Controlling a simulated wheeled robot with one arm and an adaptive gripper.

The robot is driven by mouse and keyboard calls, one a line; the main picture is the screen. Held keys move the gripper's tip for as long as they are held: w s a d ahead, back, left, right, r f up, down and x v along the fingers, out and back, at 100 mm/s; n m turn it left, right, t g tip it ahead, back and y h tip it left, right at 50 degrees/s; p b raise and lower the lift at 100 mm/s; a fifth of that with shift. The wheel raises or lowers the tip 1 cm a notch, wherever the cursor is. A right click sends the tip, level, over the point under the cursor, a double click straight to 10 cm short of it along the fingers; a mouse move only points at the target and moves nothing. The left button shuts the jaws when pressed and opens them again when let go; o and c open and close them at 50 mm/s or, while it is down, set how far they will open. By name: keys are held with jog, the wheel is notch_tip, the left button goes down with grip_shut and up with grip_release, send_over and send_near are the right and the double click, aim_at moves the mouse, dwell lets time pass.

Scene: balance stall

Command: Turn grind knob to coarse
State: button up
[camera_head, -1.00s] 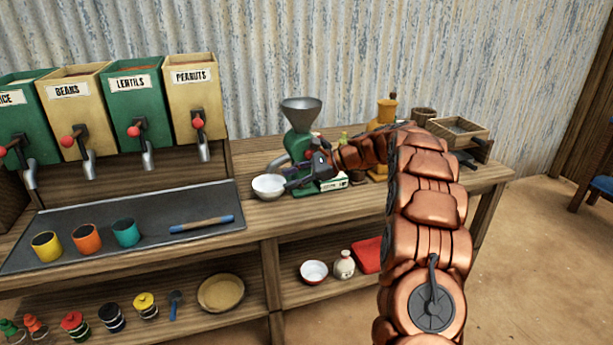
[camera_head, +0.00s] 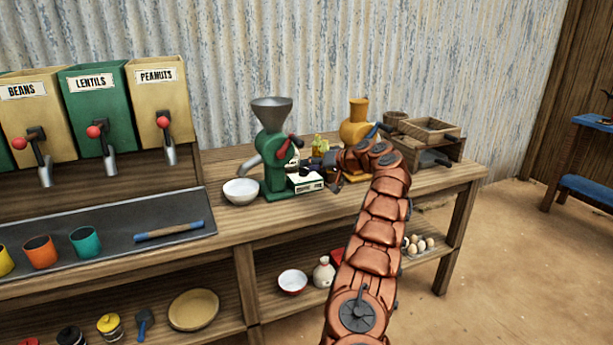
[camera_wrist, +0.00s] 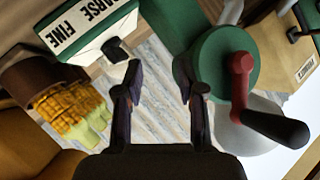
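The green grinder (camera_head: 272,150) with a grey hopper stands on the bench. Its box at the right bears a white label (camera_wrist: 90,25) reading COARSE and FINE, upside down in the wrist view. The black grind knob (camera_wrist: 117,50) sticks out beside the label; its setting cannot be told. My gripper (camera_wrist: 159,82) is open and empty, fingers apart. The knob is just left of the left fingertip, outside the gap, with no clear contact.
The red crank with a black handle (camera_wrist: 270,125) is close to the right finger. A brown cup of corn (camera_wrist: 68,105) is at the left. A white bowl (camera_head: 240,191) stands left of the grinder. A yellow grinder (camera_head: 357,125) and wooden crate (camera_head: 428,133) are behind my arm.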

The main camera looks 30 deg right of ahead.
aim_at(307, 169)
jog(key=shift+w+d+f+n+t+h+p, duration=0.2)
jog(key=shift+w+d+f+n+h, duration=0.25)
jog(key=shift+w+f+n, duration=0.45)
jog(key=shift+w+d+f+n+t+h+p, duration=0.2)
jog(key=shift+w+d+f+n+h, duration=0.3)
jog(key=shift+w+n, duration=0.6)
jog(key=shift+w+d+f+n+t+h+p, duration=0.1)
jog(key=shift+w+d+f+n+h+p, duration=0.25)
jog(key=shift+w+f+n, duration=0.7)
jog(key=shift+w+a+r+m, duration=0.1)
jog(key=shift+w+m, duration=0.15)
jog(key=shift+w, duration=0.25)
jog(key=shift+c, duration=0.2)
grip_shut()
